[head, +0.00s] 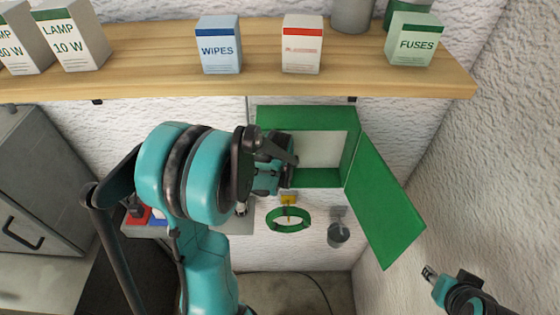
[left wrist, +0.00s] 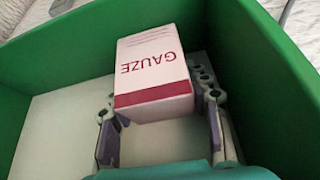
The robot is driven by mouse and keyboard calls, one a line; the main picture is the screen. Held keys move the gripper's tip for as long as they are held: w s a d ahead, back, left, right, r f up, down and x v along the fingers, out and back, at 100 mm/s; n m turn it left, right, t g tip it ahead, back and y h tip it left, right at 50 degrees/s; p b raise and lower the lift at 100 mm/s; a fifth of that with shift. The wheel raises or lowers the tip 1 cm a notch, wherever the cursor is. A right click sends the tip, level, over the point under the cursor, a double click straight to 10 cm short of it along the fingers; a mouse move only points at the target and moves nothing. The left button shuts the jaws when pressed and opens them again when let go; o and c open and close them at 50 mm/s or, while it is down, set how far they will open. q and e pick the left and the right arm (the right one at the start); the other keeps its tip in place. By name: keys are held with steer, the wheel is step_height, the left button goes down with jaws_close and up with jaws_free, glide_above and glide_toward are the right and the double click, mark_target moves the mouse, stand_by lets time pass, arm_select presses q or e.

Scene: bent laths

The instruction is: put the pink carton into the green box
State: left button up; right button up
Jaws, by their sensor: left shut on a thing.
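The pale pink carton (left wrist: 152,72), marked GAUZE with a dark red band, is between the fingers of my left gripper (left wrist: 160,105) in the left wrist view. The fingers are shut on its sides. The green box (head: 352,152) hangs on the wall below the shelf, with its door (head: 385,205) swung open to the right. In the head view my left gripper (head: 288,162) reaches into the box opening at its left side and hides the carton. Green walls surround the carton in the left wrist view. My right gripper (head: 430,273) is at the lower right, too small to read.
A wooden shelf (head: 150,62) above carries lamp cartons (head: 72,38), a WIPES carton (head: 220,48), a red-banded carton (head: 302,48) and a FUSES carton (head: 412,42). A green ring (head: 272,222) and a grey cup (head: 338,235) hang below the box. A grey cabinet (head: 35,185) stands left.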

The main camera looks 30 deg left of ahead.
arm_select(q)
steer(key=shift+s+d+r, duration=0.1)
steer(key=shift+s, duration=0.2)
steer(key=shift+f+b, duration=0.25)
steer(key=shift+b, duration=0.1)
steer(key=o, duration=0.9)
steer(key=shift+w, duration=0.1)
steer(key=shift+c, duration=0.2)
steer(key=shift+r, duration=0.1)
